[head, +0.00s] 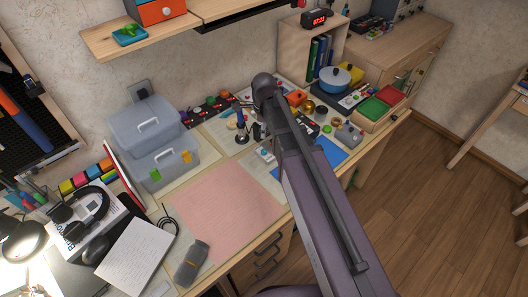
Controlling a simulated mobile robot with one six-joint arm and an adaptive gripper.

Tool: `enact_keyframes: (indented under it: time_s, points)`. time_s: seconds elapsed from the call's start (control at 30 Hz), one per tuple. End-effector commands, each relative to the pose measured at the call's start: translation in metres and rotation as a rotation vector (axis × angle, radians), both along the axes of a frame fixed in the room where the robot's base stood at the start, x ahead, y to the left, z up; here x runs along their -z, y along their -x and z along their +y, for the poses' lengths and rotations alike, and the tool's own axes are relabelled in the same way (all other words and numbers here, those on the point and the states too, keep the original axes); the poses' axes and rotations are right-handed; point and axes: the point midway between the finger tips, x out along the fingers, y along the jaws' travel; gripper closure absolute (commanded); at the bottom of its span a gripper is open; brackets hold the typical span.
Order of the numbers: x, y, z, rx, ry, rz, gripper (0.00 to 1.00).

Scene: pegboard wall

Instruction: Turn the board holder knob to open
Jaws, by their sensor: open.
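My arm reaches up from the bottom right to its dark wrist (265,84) over the middle of the workbench. A small dark part just below the wrist looks like my gripper (257,132); it is open, and the arm hides most of it. I cannot pick out the board holder or its knob for certain. A small dark stand with a blue part (242,126) is left of my gripper. Small grey and dark devices with coloured knobs (346,132) stand right of the arm. No contact between gripper and any object can be made out.
A clear toolbox (152,127) stands left, behind a pink mat (225,204). A blue pot (335,79) and red and green trays (374,108) are at the back right. A wall shelf (135,38) overhangs the bench. The pink mat is clear.

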Motion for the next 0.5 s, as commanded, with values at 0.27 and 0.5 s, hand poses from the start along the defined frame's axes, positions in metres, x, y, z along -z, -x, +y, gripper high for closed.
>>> enact_keyframes:
  time_s: [0.27,0.5]
  points:
    - [0.025,0.000,0.000,0.000,0.000,0.000,0.33]
    - [0.043,0.000,0.000,0.000,0.000,0.000,0.33]
